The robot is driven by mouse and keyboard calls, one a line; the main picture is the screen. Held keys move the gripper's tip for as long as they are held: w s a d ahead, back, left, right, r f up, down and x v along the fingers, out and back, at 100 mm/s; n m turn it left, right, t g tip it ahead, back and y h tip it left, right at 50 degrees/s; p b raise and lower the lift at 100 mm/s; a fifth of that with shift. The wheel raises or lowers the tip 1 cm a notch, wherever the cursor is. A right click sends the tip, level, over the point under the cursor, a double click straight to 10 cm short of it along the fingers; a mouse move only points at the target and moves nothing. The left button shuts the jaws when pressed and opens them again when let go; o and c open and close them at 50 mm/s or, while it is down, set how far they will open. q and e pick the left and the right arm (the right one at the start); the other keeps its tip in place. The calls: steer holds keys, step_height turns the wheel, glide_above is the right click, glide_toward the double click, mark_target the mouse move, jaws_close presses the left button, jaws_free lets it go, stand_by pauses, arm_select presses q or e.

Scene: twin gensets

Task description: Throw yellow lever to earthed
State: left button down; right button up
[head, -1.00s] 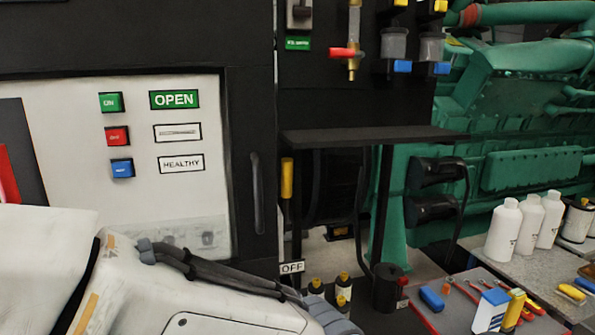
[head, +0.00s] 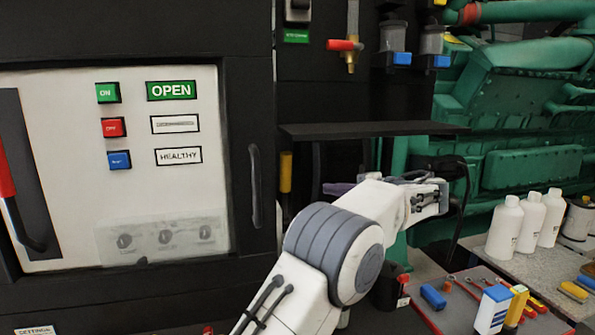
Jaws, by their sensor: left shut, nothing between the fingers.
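The yellow lever (head: 286,172) is upright, a short yellow handle on the dark narrow panel right of the cabinet door. Its lower part and the plate below it are partly hidden by my left arm. My left gripper (head: 337,188) shows as a small dark purplish tip beneath the black shelf, right of the lever and apart from it in the picture. It is shut and empty; much of it is hidden behind my pale wrist. My right gripper is not in view.
A black shelf (head: 370,129) juts out above my left gripper. The cabinet has a black door handle (head: 256,187) and a red-handled lever (head: 8,175). White bottles (head: 505,228) and tools stand on the bench at right. A green engine (head: 530,110) is behind.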

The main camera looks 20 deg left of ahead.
arm_select(q)
steer(key=r+n+y, duration=0.1)
steer(key=w+a+r+n+g+y, duration=0.1)
steer(key=y, duration=0.1)
steer(key=w+a+r+n+y, duration=0.1)
steer(key=r, duration=0.1)
steer(key=shift+a+n+y, duration=0.1)
steer(key=shift+n+y, duration=0.2)
steer(key=p, duration=0.4)
glide_above(284, 189)
steer(key=w+d, duration=0.2)
steer(key=w, duration=0.1)
steer(key=shift+a+r, duration=0.1)
steer(key=shift+r, duration=0.2)
